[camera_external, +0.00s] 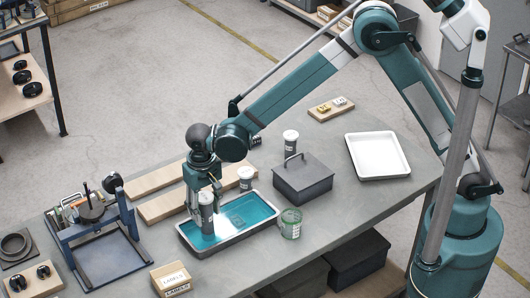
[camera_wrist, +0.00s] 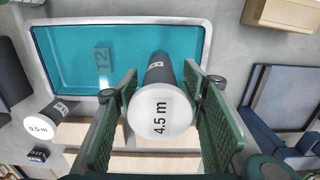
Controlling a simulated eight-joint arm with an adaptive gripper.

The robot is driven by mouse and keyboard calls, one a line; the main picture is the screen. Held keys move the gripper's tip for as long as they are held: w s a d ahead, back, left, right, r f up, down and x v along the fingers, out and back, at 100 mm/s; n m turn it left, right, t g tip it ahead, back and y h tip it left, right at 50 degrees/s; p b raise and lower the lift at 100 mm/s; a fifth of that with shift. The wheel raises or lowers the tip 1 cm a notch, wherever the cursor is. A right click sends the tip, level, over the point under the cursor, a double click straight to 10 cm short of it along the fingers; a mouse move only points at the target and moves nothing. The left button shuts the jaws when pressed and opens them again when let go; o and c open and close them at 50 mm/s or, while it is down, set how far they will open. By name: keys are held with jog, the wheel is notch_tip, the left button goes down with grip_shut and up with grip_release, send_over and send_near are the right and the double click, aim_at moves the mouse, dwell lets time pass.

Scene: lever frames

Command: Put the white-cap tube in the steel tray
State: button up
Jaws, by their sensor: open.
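A dark tube (camera_external: 206,219) with a white cap marked "4.5 m" (camera_wrist: 161,115) stands upright at the left part of the tray with a pale metal rim (camera_external: 218,247) and teal floor. The tray also shows in the wrist view (camera_wrist: 208,45). My gripper (camera_external: 204,205) is around the upper part of this tube. In the wrist view its two green pads (camera_wrist: 163,90) are on either side of the tube, open. The tube's foot looks to be inside the tray, but exact contact with the floor cannot be told.
Another white-capped tube (camera_external: 245,179), marked "0.5 m" (camera_wrist: 62,112), stands behind the tray. A third (camera_external: 290,142) is farther back.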

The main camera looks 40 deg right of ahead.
jog(key=shift+r, duration=0.1)
notch_tip(320, 180, up, 12)
jog(key=shift+r, duration=0.1)
dwell(0.7)
dwell(0.6)
dwell(0.3)
